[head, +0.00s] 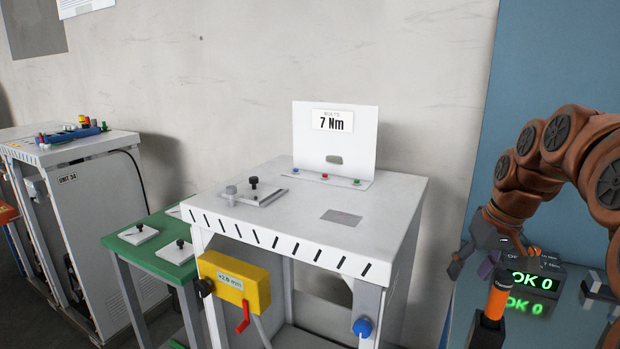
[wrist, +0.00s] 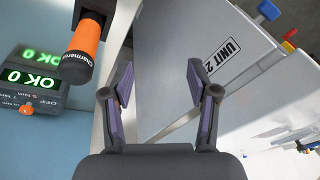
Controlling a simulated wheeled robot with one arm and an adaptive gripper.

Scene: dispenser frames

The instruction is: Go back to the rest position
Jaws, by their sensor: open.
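My gripper (head: 472,264) is at the right of the head view, at the end of my bent brown arm, above the blue-grey surface. In the wrist view my gripper (wrist: 160,83) has its two purple-padded fingers spread apart with nothing between them. An orange and black tool (head: 498,298) stands upright in a dark holder below and to the right of the gripper. The tool also shows in the wrist view (wrist: 85,45), left of the fingers and apart from them.
A dark box with a green "OK 0" display (head: 532,281) sits beside the tool. A white cabinet (head: 300,215) with a "7 Nm" sign (head: 333,121) stands in the middle. A green table (head: 150,245) with white plates and another white cabinet (head: 100,190) are left. Bare floor shows at lower left.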

